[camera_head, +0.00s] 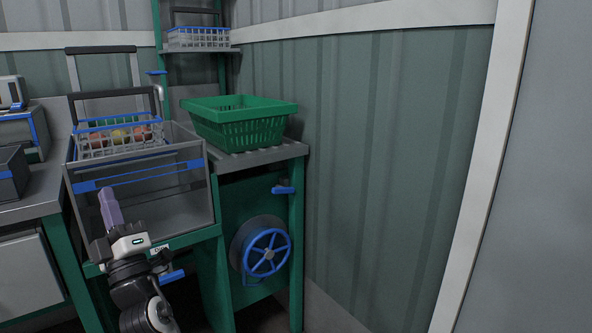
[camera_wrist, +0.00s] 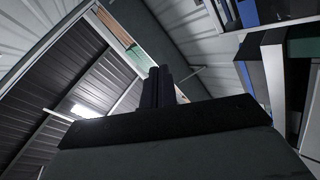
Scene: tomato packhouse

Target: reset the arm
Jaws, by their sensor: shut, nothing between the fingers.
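My gripper (camera_head: 108,207) shows at the lower left of the head view, at the end of my arm. Its purple-grey fingers point up and are together, with nothing between them. It is in front of a grey clear-fronted bin (camera_head: 185,207), and I cannot tell how close the fingers are to that front. In the wrist view, my gripper (camera_wrist: 158,86) shows as dark fingers standing up side by side against the roof.
A wire basket (camera_head: 92,147) with several red and yellow tomatoes sits at the grey bin. A green crate (camera_head: 240,125) stands on a slatted stand to the right, above a blue handwheel (camera_head: 266,251). A grey-green wall bounds the right. A bench (camera_head: 30,206) is at left.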

